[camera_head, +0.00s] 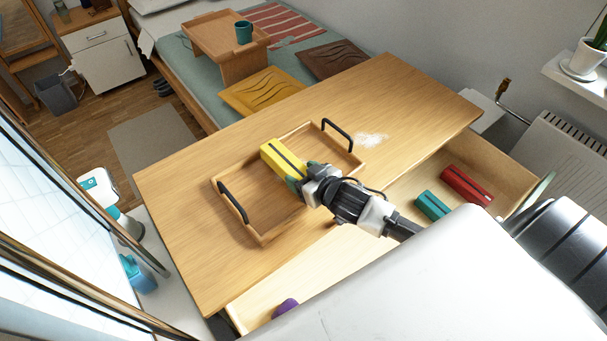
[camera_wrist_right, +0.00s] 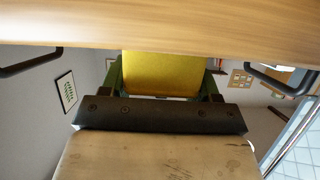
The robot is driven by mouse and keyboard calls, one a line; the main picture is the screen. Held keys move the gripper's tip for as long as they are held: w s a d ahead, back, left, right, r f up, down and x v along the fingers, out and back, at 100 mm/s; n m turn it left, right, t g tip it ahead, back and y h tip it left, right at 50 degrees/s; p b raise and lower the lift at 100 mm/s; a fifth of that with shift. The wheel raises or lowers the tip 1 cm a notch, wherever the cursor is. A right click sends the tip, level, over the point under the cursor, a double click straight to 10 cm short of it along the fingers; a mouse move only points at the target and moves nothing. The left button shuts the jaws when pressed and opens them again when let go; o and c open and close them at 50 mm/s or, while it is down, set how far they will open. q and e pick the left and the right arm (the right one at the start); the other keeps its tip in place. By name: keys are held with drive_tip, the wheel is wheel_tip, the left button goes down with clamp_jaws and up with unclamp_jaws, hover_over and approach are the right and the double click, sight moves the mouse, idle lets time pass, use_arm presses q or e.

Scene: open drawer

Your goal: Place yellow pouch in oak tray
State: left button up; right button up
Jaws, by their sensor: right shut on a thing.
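The yellow pouch (camera_head: 282,157) is a block-like yellow packet with a dark stripe. My right gripper (camera_head: 297,181) is shut on its near end. In the head view the pouch appears over the oak tray (camera_head: 256,238), which lies on the desk and has two black handles. Whether the pouch touches the tray floor I cannot tell. In the right wrist view the yellow pouch (camera_wrist_right: 161,75) sits between the green-padded fingers (camera_wrist_right: 162,88), with a wooden surface across the top of the picture. My left gripper does not show.
The wooden desk (camera_head: 420,95) has an open drawer (camera_head: 400,185) in front. In it are a red pouch (camera_head: 466,185), a teal pouch (camera_head: 432,205) and a purple object (camera_head: 285,307). A white powdery patch (camera_head: 371,139) lies right of the tray. A bed stands behind.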

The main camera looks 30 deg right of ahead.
drive_tip(key=shift+f, duration=0.3)
drive_tip(key=shift+s+f, duration=0.25)
drive_tip(key=o, duration=1)
drive_tip(key=shift+s+a+f+b, duration=0.1)
drive_tip(key=shift+s+f+b, duration=0.05)
drive_tip(key=shift+f+b, duration=0.15)
drive_tip(key=shift+r, duration=0.45)
drive_tip(key=shift+s+r, duration=0.1)
drive_tip(key=shift+r, duration=0.1)
drive_tip(key=r+v, duration=0.1)
drive_tip(key=v, duration=1)
drive_tip(key=shift+p, duration=0.35)
